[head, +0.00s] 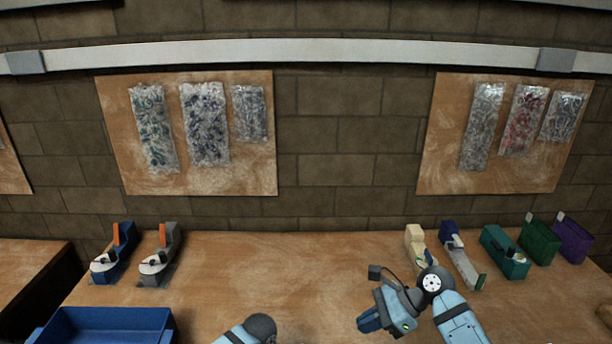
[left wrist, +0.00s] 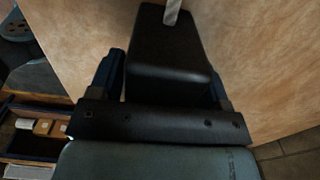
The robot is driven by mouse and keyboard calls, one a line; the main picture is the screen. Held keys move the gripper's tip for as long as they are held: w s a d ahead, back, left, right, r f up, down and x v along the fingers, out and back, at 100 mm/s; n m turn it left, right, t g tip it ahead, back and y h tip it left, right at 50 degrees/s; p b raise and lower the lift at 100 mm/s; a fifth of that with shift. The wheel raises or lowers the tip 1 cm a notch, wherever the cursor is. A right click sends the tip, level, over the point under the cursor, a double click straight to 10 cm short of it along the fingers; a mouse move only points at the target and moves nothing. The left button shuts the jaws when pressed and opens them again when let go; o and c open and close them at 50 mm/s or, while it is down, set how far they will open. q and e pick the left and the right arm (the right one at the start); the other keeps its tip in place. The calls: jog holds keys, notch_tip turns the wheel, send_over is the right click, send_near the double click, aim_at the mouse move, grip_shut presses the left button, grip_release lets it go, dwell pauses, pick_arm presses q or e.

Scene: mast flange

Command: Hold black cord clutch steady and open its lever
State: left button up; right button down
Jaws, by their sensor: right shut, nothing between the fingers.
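A black block-like body, the black cord clutch (left wrist: 165,65), fills the middle of the left wrist view above the wooden table. A pale narrow strip (left wrist: 172,12) shows at its far end; I cannot tell whether it is the lever or a cord. My left gripper (left wrist: 166,78) has one finger on each side of the black body; whether they press on it is unclear. In the head view only part of my left arm shows at the bottom edge, and the black clutch is not visible there. My right gripper (head: 370,319) is shut and empty over the table's front right.
Blue and grey devices with orange levers (head: 118,250) stand at the table's left. Cream (head: 414,243), blue-grey (head: 458,256), teal (head: 504,252), green (head: 538,240) and purple (head: 573,240) devices stand at the right. A blue bin (head: 110,325) is front left. The table's middle is clear.

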pick_arm(q)
jog(key=shift+o, duration=1.1)
